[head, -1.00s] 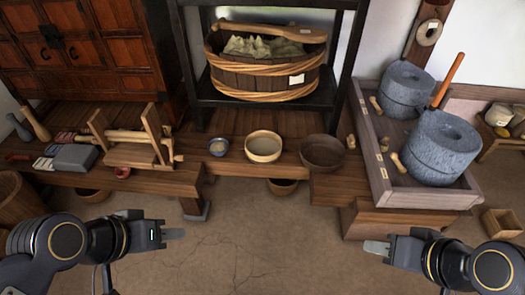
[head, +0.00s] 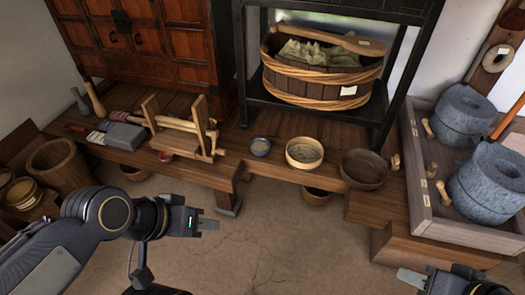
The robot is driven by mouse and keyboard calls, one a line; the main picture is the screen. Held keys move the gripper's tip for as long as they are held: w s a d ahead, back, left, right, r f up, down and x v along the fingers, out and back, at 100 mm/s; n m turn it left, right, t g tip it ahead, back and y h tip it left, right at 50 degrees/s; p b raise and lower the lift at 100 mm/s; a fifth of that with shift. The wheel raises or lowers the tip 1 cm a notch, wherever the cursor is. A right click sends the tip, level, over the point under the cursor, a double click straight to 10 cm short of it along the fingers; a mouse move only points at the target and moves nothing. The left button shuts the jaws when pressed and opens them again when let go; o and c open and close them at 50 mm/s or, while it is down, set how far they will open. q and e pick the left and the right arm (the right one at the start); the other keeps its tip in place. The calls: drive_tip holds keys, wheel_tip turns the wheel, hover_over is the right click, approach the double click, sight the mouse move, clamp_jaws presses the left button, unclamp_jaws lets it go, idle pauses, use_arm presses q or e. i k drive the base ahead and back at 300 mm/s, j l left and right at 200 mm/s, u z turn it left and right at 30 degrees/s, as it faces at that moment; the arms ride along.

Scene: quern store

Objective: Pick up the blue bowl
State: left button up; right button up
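The small blue bowl (head: 260,147) stands upright on the low wooden bench, with something pale inside it. My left gripper (head: 208,224) is over the floor in front of the bench, below and left of the bowl in the picture and apart from it. Its grey fingertips overlap from this angle, so their opening does not show. My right gripper (head: 408,276) is at the lower right, far from the bowl. Its opening is also unclear. Neither gripper touches the bowl.
A light wooden bowl (head: 304,154) and a dark brown bowl (head: 363,168) stand right of the blue bowl. A wooden frame device (head: 180,145) stands to its left. A large tub (head: 322,82) is on the black rack behind. Stone querns (head: 488,183) sit at right.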

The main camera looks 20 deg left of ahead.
sight(260, 147)
drive_tip(key=i+j+u, duration=0.45)
drive_tip(key=i+j, duration=1.3)
drive_tip(key=j, duration=0.1)
